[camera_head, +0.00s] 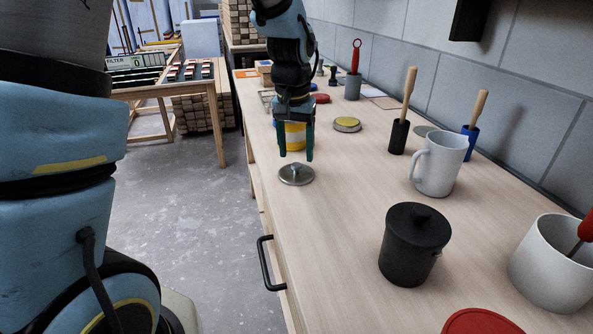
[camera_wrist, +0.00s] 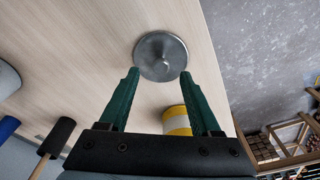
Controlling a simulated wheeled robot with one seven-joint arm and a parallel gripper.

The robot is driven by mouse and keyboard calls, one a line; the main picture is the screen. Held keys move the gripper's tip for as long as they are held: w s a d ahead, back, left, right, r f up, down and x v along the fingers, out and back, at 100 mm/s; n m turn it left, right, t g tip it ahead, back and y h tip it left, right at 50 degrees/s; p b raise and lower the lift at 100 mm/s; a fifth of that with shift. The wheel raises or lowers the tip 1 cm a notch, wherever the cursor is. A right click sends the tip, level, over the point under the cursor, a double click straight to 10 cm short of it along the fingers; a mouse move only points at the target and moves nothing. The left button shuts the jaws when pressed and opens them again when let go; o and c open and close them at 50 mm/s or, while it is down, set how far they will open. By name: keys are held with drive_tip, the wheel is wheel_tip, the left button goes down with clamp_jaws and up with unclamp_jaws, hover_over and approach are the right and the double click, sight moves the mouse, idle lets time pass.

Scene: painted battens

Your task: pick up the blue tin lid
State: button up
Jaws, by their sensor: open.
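A round grey metal lid with a small central knob (camera_head: 297,175) lies flat on the wooden worktop near its left edge. It also shows in the wrist view (camera_wrist: 161,57), just past the fingertips. I see no clearly blue lid; this one looks plain metal. My gripper (camera_head: 296,157) points down with its two green fingers apart, above the lid and seemingly not touching it. In the wrist view my gripper (camera_wrist: 159,74) is empty, with the knob roughly in line with the gap between the fingers.
A yellow and white tin (camera_head: 294,137) stands just behind the fingers. A yellow-topped lid (camera_head: 347,125) lies to the right. The worktop around the metal lid is mostly clear.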

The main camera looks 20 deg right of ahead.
sight(296, 164)
drive_tip(key=shift+w+d+f, duration=0.1)
drive_tip(key=shift+w+f, duration=0.1)
drive_tip(key=shift+f, duration=1.45)
drive_tip(key=shift+c, duration=0.2)
clamp_jaws()
